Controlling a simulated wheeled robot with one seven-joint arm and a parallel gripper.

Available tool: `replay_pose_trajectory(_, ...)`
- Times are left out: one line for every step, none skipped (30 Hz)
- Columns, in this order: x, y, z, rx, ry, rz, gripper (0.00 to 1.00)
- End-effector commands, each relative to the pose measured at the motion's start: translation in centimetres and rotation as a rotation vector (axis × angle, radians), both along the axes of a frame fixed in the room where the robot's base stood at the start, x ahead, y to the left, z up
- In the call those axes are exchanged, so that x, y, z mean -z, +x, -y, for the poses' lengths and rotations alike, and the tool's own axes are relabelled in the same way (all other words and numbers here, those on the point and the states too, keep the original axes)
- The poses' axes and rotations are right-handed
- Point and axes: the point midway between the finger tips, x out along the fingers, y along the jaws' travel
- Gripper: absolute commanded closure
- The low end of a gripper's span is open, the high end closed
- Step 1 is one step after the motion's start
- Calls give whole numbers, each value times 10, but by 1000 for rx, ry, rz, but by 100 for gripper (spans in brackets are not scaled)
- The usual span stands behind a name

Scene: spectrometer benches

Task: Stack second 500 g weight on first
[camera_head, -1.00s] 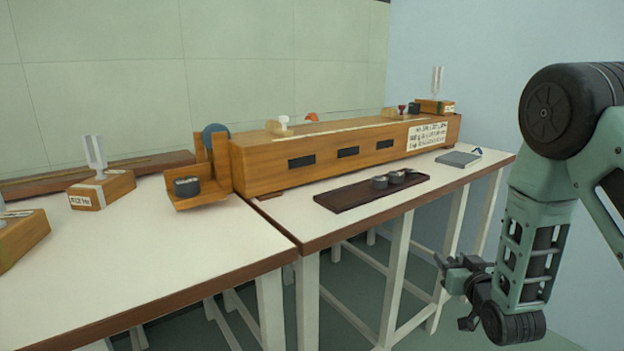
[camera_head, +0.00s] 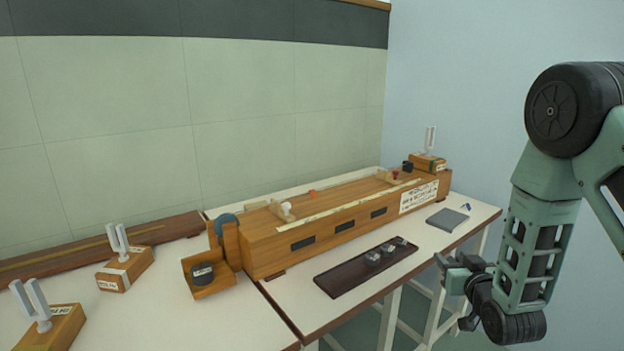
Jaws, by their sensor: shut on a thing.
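A dark round weight (camera_head: 202,271) with a pale label sits in the small wooden holder (camera_head: 214,289) at the left end of the long wooden box. My gripper (camera_head: 447,293) is at the right, in front of the bench's right part and far from the wooden holder. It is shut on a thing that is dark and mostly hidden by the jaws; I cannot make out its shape. I cannot read the weights' labels.
The long wooden box (camera_head: 270,254) fills the back of the right bench. Wooden blocks with white forks (camera_head: 122,272) stand on the left bench. A grey book (camera_head: 447,219) lies at the right bench's far end. The left bench's front (camera_head: 222,326) is clear.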

Motion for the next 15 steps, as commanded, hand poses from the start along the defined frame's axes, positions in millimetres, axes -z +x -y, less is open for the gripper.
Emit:
replay_pose_trajectory(-26, 0, 0, 0, 0, 3, 91)
replay_pose_trajectory(-33, 0, 0, 0, 0, 3, 91)
replay_pose_trajectory(-42, 0, 0, 0, 0, 3, 91)
replay_pose_trajectory(-49, 0, 0, 0, 0, 3, 91)
replay_pose_trajectory(-56, 0, 0, 0, 0, 3, 91)
replay_pose_trajectory(-65, 0, 0, 0, 0, 3, 91)
replay_pose_trajectory(-72, 0, 0, 0, 0, 3, 91)
replay_pose_trajectory(-78, 0, 0, 0, 0, 3, 91)
replay_pose_trajectory(-85, 0, 0, 0, 0, 3, 91)
replay_pose_trajectory(-90, 0, 0, 0, 0, 3, 91)
replay_pose_trajectory(-95, 0, 0, 0, 0, 3, 91)
replay_pose_trajectory(-101, 0, 0, 0, 0, 3, 91)
replay_pose_trajectory(-104, 0, 0, 0, 0, 3, 91)
replay_pose_trajectory(-107, 0, 0, 0, 0, 3, 91)
replay_pose_trajectory(-111, 0, 0, 0, 0, 3, 91)
